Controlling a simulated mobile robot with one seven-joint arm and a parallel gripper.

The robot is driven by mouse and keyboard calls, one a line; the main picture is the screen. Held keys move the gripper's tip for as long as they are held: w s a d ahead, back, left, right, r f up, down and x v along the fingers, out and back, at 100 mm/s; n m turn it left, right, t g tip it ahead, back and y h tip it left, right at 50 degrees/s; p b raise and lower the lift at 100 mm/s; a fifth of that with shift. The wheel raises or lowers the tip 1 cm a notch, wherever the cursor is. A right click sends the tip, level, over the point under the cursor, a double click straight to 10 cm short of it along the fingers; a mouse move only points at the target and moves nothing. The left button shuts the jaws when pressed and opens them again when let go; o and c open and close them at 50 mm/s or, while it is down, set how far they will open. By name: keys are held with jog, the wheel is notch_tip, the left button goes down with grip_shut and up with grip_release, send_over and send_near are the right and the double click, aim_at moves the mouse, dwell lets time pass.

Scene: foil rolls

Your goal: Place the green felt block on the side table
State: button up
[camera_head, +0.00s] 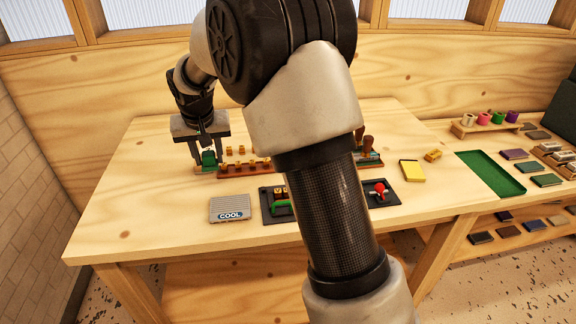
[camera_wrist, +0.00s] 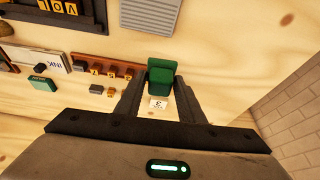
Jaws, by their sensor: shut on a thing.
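The green felt block (camera_head: 208,158) is at the back left of the main table, between the fingers of my gripper (camera_head: 206,153). In the wrist view, the block (camera_wrist: 161,71) shows between the fingertips of my gripper (camera_wrist: 158,85). My gripper points down and is shut on it. I cannot tell whether the block touches the surface below. The side table (camera_head: 438,127) is at the right, with a green tray (camera_head: 490,172) on it.
A wooden rack (camera_head: 247,167) with small brass-coloured pieces is right beside the block. A grey COOL plate (camera_head: 229,208), a yellow pad (camera_head: 412,170) and a black tray with a red knob (camera_head: 379,188) lie on the main table. The main table's front left is clear. My arm hides its middle.

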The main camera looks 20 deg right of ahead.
jog(key=b, duration=0.2)
send_over(201, 189)
jog(key=s, duration=0.1)
jog(key=f, duration=0.2)
jog(key=shift+m, duration=0.4)
jog(key=f, duration=0.4)
jog(key=f+b, duration=0.1)
jog(key=f, duration=0.4)
jog(key=shift+s+a+f+b, duration=0.15)
jog(key=shift+s+b, duration=0.05)
jog(key=shift+b, duration=0.1)
jog(key=shift+f, duration=0.1)
jog(key=shift+f, duration=0.15)
jog(key=o, duration=1)
jog(key=shift+o, duration=0.2)
